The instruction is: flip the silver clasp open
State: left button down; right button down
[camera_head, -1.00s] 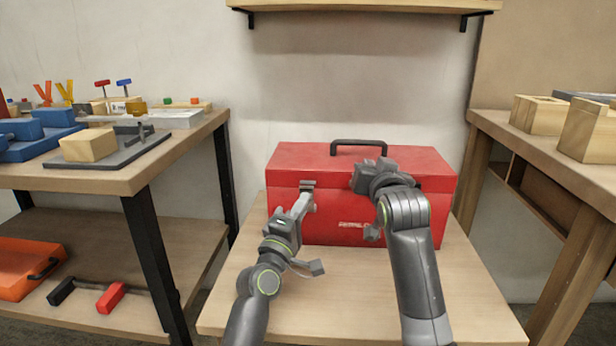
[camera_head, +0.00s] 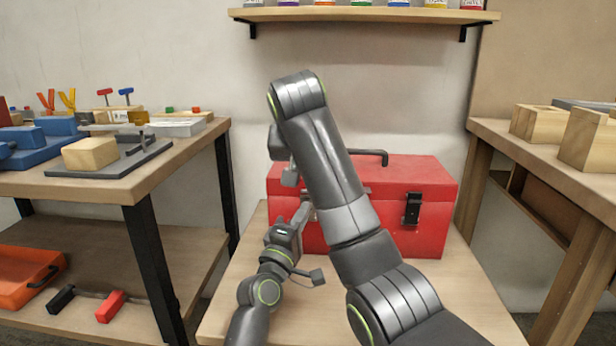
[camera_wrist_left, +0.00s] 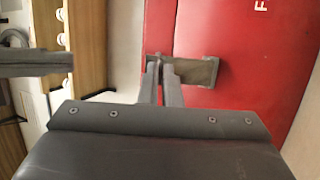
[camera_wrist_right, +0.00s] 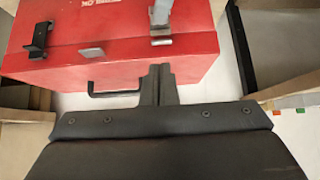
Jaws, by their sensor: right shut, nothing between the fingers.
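The red toolbox (camera_head: 440,185) stands on a low wooden table with its lid down. In the left wrist view a grey clasp (camera_wrist_left: 200,72) lies on its front. My left gripper (camera_wrist_left: 158,65) has its fingers close together, overlapping this clasp; contact is unclear. In the right wrist view a silver clasp (camera_wrist_right: 162,41) shows at the lid edge. A dark clasp (camera_head: 412,208) is on the front's right side and also shows in the right wrist view (camera_wrist_right: 38,40). My right gripper (camera_wrist_right: 160,68) is shut and empty, above the box. My right arm hides the box's middle.
The toolbox handle (camera_head: 372,153) is on the lid. A bench (camera_head: 170,170) with blocks stands at left, another bench (camera_head: 540,152) with wooden blocks at right. A wall shelf (camera_head: 360,15) with jars is above. The low table (camera_head: 470,310) is bare in front.

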jog(key=x, duration=0.9)
jog(key=shift+f, duration=0.1)
